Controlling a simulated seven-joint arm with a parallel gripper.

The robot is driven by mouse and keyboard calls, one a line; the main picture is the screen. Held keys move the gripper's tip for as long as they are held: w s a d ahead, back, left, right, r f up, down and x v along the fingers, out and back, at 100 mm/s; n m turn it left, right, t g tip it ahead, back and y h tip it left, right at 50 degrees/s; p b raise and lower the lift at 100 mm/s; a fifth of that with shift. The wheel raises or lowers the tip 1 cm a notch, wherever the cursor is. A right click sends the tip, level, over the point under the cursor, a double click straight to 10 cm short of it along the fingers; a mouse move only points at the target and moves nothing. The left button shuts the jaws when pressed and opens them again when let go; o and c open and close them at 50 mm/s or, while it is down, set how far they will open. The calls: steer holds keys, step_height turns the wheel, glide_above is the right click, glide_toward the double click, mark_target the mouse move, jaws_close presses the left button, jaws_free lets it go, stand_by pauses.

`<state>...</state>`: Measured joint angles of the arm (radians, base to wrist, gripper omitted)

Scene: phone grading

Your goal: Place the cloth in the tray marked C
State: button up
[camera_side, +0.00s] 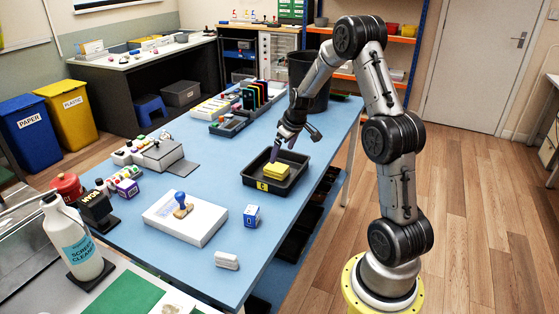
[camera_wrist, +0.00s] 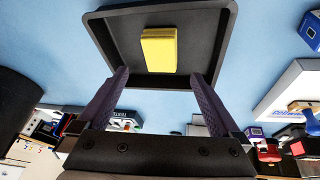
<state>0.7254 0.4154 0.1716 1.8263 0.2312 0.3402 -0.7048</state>
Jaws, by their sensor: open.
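A folded yellow cloth (camera_side: 277,170) lies inside the black tray (camera_side: 297,185) on the blue table. The tray's front wall bears a yellow label (camera_side: 262,186) that looks like a C. In the wrist view the cloth (camera_wrist: 159,50) lies flat on the floor of the tray (camera_wrist: 100,35), clear of its walls. My gripper (camera_side: 275,158) is above the far left part of the tray, close to the cloth. In the wrist view my gripper (camera_wrist: 160,82) is open and empty, its two purple fingers wide apart, with the cloth beyond the tips.
A white box (camera_side: 185,222) with a blue-handled stamp (camera_side: 182,203), a blue cube (camera_side: 251,215) and a white block (camera_side: 227,260) lie nearer the front. A black organiser (camera_side: 235,122) stands behind the tray.

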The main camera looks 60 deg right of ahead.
steer(key=s+a+r+n+t+y, duration=0.1)
steer(key=s+a+r, duration=0.2)
steer(key=a+r, duration=0.6)
steer(key=s+a+r+n, duration=0.1)
steer(key=s+a+r, duration=0.2)
steer(key=a+r, duration=0.55)
steer(key=s+a+f+y, duration=0.1)
steer(key=s+a, duration=1.3)
steer(key=s, duration=0.2)
steer(key=shift+s+a+n+t, duration=0.15)
steer(key=shift+a+n+t, duration=0.05)
steer(key=shift+n+t, duration=0.1)
